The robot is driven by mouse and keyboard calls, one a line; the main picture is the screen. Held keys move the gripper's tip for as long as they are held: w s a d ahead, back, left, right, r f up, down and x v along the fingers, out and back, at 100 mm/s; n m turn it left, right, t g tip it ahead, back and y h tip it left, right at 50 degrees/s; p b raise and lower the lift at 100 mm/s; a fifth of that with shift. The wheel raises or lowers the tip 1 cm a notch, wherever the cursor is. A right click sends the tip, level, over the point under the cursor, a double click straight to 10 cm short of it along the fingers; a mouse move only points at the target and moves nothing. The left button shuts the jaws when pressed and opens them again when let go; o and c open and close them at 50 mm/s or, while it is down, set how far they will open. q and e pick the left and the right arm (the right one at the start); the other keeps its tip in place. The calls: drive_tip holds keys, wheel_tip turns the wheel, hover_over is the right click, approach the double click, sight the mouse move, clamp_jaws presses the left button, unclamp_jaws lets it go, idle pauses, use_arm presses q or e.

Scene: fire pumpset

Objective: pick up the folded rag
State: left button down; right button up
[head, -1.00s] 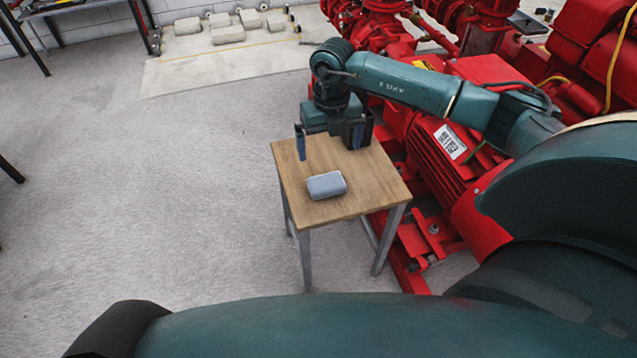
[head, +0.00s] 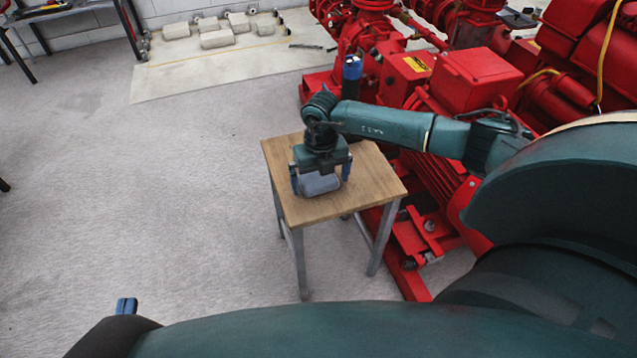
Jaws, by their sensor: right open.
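The folded rag (head: 318,185), a small grey-blue pad, lies on the wooden top of a small table (head: 368,184). My right gripper (head: 320,187) comes in from the right and points down over the rag. Its blue fingers are open, one on the left side of the rag and one on the right. The gripper's body hides the rag's far part, and I cannot tell if the fingers touch it. Of my left gripper, only a blue finger end (head: 126,306) shows at the lower left; the rest is hidden behind my arm.
A red pumpset (head: 440,75) stands close behind and right of the table. A blue and black object (head: 352,70) shows upright behind my right arm. Pale blocks (head: 215,38) lie on a slab at the back.

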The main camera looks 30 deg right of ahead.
sight(320, 182)
drive_tip(key=shift+c, duration=0.2)
drive_tip(key=c, duration=0.9)
wheel_tip(320, 182, up, 10)
drive_tip(key=p, duration=0.2)
drive_tip(key=shift+r+p, duration=0.1)
drive_tip(key=shift+p, duration=0.25)
drive_tip(key=o, duration=0.5)
drive_tip(key=c, duration=0.4)
use_arm(q)
drive_tip(key=shift+s+a+f+n+g+y, duration=0.15)
drive_tip(key=shift+a+n+g+y, duration=0.1)
drive_tip(key=shift+g, duration=0.25)
drive_tip(key=shift+s+a+r+n+g+y, duration=0.15)
drive_tip(key=shift+g+y, duration=0.1)
drive_tip(key=shift+g, duration=0.25)
